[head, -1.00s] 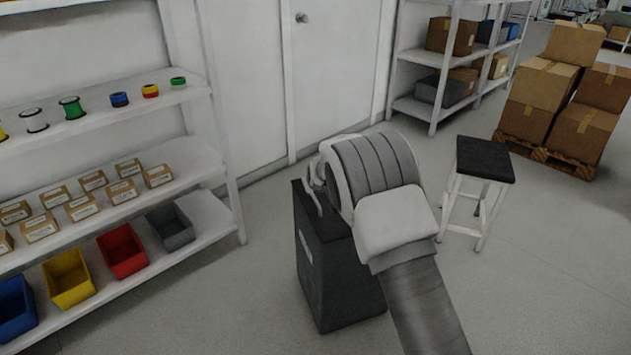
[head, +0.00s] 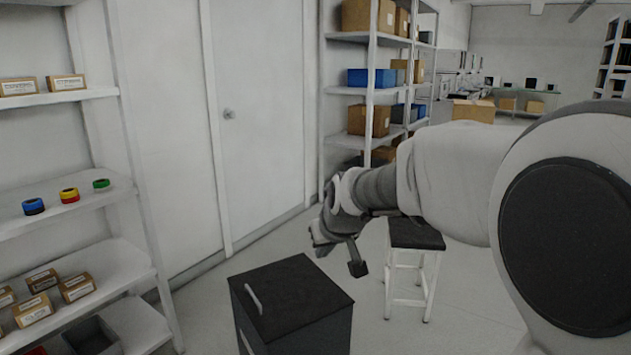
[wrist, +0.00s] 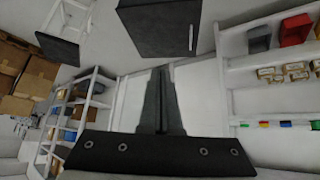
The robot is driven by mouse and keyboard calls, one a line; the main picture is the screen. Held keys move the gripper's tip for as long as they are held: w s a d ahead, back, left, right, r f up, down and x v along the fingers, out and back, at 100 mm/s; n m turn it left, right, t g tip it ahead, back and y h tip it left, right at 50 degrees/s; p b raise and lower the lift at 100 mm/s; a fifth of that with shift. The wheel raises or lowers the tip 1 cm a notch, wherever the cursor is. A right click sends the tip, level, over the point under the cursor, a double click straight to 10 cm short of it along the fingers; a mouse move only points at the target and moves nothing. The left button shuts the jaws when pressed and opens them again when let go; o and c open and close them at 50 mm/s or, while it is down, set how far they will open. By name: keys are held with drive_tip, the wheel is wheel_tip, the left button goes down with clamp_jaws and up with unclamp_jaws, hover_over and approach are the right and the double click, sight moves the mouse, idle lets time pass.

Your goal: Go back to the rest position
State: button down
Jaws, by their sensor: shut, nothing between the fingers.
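My gripper (head: 340,257) hangs in the air in the head view, at the end of my raised arm, above and beyond the dark cabinet (head: 292,305). In the wrist view my gripper (wrist: 161,72) shows its two fingers together, with nothing between them. The cabinet (wrist: 160,30) also shows at the top of the wrist view, with a light handle, apart from the fingers.
A black-topped stool (head: 415,235) stands behind my arm. A white shelf (head: 95,195) with tape rolls and small boxes is at the left. Another shelf (head: 371,60) with boxes and blue bins stands at the back. A closed door (head: 255,150) is between them.

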drive_tip(key=s+d+m+g+h, duration=0.1)
drive_tip(key=s+d, duration=0.3)
drive_tip(key=s, duration=0.6)
drive_tip(key=s+d+r+m, duration=0.1)
drive_tip(key=s+d, duration=0.3)
drive_tip(key=s, duration=0.5)
drive_tip(key=s+d+m+g+h, duration=0.1)
drive_tip(key=s+d, duration=0.3)
drive_tip(key=s, duration=0.6)
wheel_tip(320, 180, up, 21)
drive_tip(key=p, duration=2.1)
drive_tip(key=shift+s+d+r+m, duration=0.2)
drive_tip(key=shift+s+d+m, duration=0.1)
drive_tip(key=shift+s, duration=0.15)
